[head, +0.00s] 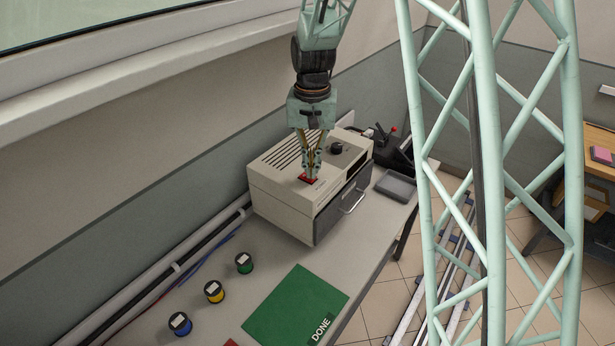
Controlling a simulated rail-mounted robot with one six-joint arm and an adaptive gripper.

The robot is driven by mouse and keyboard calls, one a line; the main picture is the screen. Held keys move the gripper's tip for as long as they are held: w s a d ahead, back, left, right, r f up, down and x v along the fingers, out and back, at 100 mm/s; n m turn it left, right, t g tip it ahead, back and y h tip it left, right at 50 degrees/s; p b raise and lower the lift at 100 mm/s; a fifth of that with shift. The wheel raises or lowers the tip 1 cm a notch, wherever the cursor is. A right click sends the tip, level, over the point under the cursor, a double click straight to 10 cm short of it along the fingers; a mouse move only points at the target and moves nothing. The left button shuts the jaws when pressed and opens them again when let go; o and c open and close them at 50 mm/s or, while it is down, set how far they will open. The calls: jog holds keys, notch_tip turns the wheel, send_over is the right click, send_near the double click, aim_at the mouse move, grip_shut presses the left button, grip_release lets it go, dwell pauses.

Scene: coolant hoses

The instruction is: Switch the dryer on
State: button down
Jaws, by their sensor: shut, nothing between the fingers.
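The dryer (278,197) is a cream box with slots in its top, a black knob (337,148) and a dark front drawer with a metal handle (352,201). It stands on the grey bench against the wall. A small red part (307,179), which looks like a rocker switch, sits on the dryer's top. My gripper (311,176) is shut and empty, pointing down with its fingertips at the red part. I cannot tell whether they touch it. The fingers hide some of the red part, and its on or off position cannot be read.
A grey tray (396,185) and a dark device with a red knob (392,130) are right of the dryer.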

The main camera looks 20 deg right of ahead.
jog(key=shift+f+b, duration=0.4)
jog(key=shift+f, duration=0.25)
dwell(0.8)
jog(key=shift+r, duration=0.1)
jog(key=shift+r+p, duration=1.85)
jog(key=shift+r, duration=1.55)
jog(key=shift+r, duration=0.1)
